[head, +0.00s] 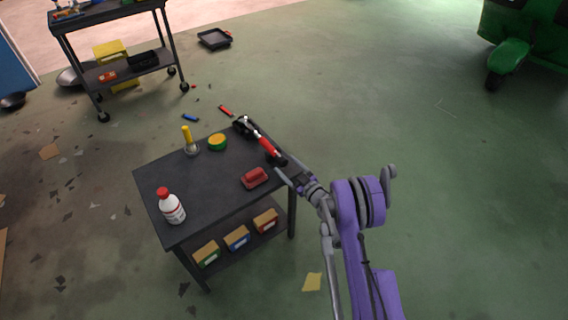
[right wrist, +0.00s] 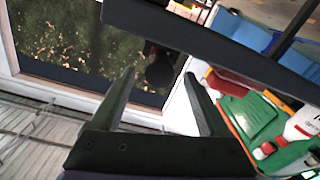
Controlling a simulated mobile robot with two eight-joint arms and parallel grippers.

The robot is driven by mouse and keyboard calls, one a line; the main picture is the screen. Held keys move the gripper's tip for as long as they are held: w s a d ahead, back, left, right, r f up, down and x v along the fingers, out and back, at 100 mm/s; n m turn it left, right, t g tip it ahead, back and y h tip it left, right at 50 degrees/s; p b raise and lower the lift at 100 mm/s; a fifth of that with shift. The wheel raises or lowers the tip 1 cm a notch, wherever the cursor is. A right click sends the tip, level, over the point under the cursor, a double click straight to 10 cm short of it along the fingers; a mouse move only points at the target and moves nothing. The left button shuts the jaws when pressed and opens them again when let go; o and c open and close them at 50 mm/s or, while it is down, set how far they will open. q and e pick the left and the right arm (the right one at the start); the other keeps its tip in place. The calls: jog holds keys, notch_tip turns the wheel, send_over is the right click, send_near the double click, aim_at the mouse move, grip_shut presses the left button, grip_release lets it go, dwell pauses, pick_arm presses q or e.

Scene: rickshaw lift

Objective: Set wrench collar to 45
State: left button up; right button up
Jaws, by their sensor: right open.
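The wrench (head: 265,145) lies along the right edge of the dark table, with a red handle, a silver part near its black far end, and a black near end. My right gripper (head: 287,171) is close to that near end at the table's right edge. In the right wrist view its two fingers (right wrist: 159,76) are apart, with nothing clearly held. A dark rounded piece (right wrist: 160,72), possibly the wrench's end, shows between and beyond the fingertips. I cannot tell whether it touches them. The collar's scale is too small to read. My left gripper is not in view.
A cart (head: 130,70) stands behind.

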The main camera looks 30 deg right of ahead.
jog(key=shift+w+a, duration=0.1)
jog(key=shift+w, duration=1.1)
grip_shut()
